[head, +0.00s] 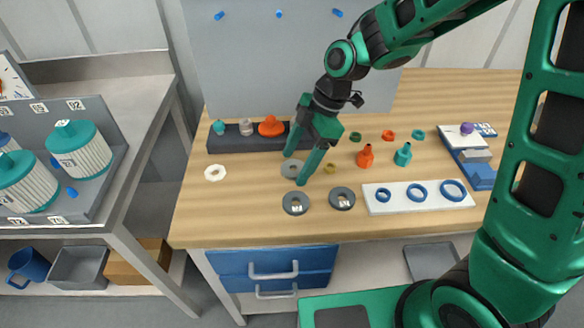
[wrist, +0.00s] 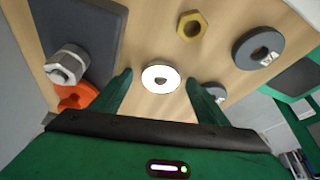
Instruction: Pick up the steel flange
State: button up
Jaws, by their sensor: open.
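The steel flange (head: 292,169) is a light grey ring lying flat on the wooden bench. In the wrist view the flange (wrist: 150,74) looks bright, almost white, with a dark centre hole. My gripper (head: 295,170) points down over it, open, with one finger on each side. In the wrist view my gripper (wrist: 159,82) has the flange between its fingertips, with gaps on both sides. Nothing is held. I cannot tell how far above the bench the fingertips are.
Two dark grey labelled rings (head: 295,203) (head: 342,198) lie close in front. A brass nut (head: 330,168) is to the right. A dark rack (head: 226,142) with an orange knob (head: 270,127) stands behind. A white ring (head: 215,173) lies left, with clear bench between.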

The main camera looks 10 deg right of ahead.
jog(key=c, duration=1.3)
jog(key=shift+r, duration=0.15)
